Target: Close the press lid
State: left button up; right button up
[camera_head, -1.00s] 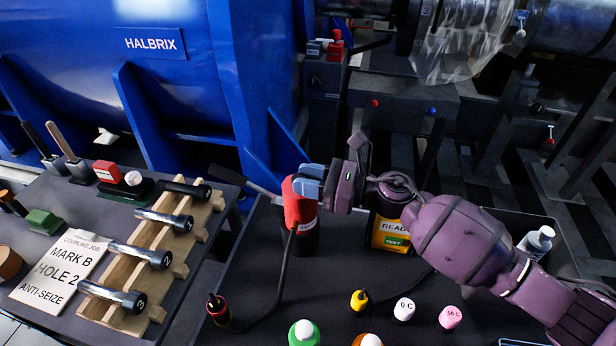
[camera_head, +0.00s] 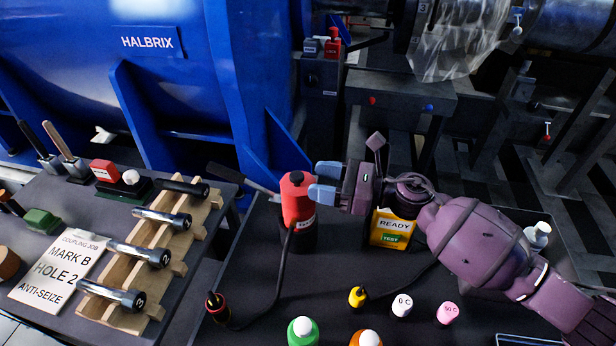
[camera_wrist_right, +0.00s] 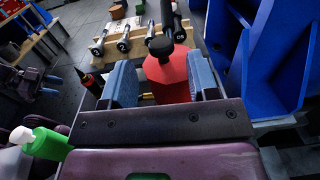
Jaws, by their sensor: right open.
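I cannot pick out a press lid for certain in either view. A red tool with a black lower body (camera_head: 298,205) stands upright on the dark bench, its cable trailing toward the front. My right gripper (camera_head: 326,182) is open just to the right of the red tool, its blue fingertips pointing at it and apart from it in the head view. In the right wrist view the red tool (camera_wrist_right: 168,80) shows between and beyond the open fingers of my right gripper (camera_wrist_right: 162,82).
A yellow READY tester (camera_head: 390,230) stands below my right arm. Several bottles and caps, such as a green one (camera_head: 302,331), line the bench front. A dark handle (camera_head: 240,178) sticks out left of the red tool. A wooden rack (camera_head: 135,270) holds several bolts.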

jog(key=v, duration=0.7)
dwell(0.4)
